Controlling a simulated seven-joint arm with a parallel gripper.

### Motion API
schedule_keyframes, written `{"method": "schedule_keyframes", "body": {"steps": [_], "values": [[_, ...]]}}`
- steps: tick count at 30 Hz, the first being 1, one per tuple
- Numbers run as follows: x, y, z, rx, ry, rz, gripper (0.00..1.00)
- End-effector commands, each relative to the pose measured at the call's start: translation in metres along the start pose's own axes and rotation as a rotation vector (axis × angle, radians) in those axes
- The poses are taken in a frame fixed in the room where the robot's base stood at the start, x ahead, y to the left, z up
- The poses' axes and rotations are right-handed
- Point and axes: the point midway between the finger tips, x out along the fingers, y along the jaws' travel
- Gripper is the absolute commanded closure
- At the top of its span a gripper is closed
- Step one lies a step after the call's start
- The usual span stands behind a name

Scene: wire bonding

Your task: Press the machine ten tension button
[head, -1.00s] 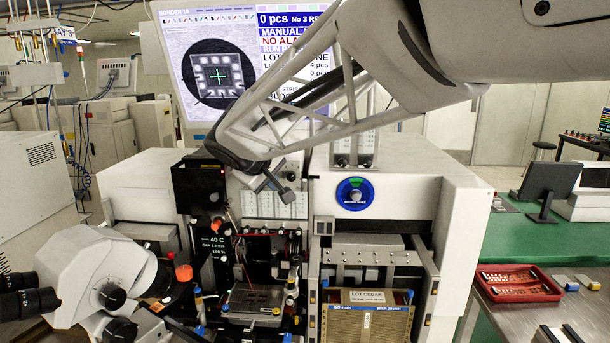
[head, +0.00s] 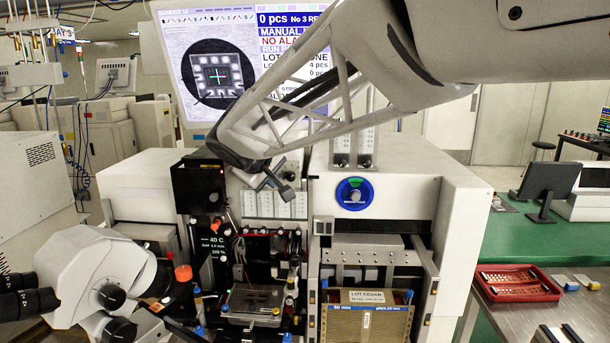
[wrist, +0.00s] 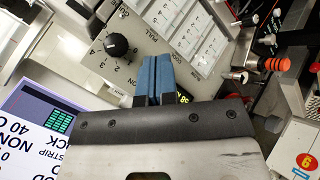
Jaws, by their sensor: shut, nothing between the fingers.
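Bonding machine ten (head: 150,190) stands in front of me; its screen (head: 219,80) reads BONDER 10. My gripper (head: 285,190) is in front of its upper front panel in the head view. In the wrist view, the blue fingers of my gripper (wrist: 153,72) are shut with nothing between them. They point at the light panel between a black numbered knob (wrist: 117,45) and a panel of white labelled keys (wrist: 187,28). The keys also show in the head view (head: 262,206). I cannot make out a tension label; my gripper hides part of the panel.
A microscope (head: 95,275) stands at the lower left. A blue round dial (head: 355,193) is right of my gripper. A brown magazine marked LOT CEDAR (head: 367,322) sits below it. In the wrist view, an orange-red knob (wrist: 277,64) lies to the right.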

Motion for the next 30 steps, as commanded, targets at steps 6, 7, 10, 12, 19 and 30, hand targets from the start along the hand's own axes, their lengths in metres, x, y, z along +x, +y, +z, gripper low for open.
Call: {"method": "schedule_keyframes", "body": {"steps": [6,7,10,12,19,30], "values": [[0.0013,0.0007,-0.0007,0.000,0.000,0.000,1.00],[0.0015,0.0008,-0.0008,0.000,0.000,0.000,1.00],[0.0021,0.0012,-0.0012,0.000,0.000,0.000,1.00],[0.0025,0.0015,-0.0015,0.000,0.000,0.000,1.00],[0.0039,0.0025,-0.0024,0.000,-0.001,0.000,1.00],[0.0057,0.0038,-0.0038,0.000,0.000,0.000,1.00]]}}
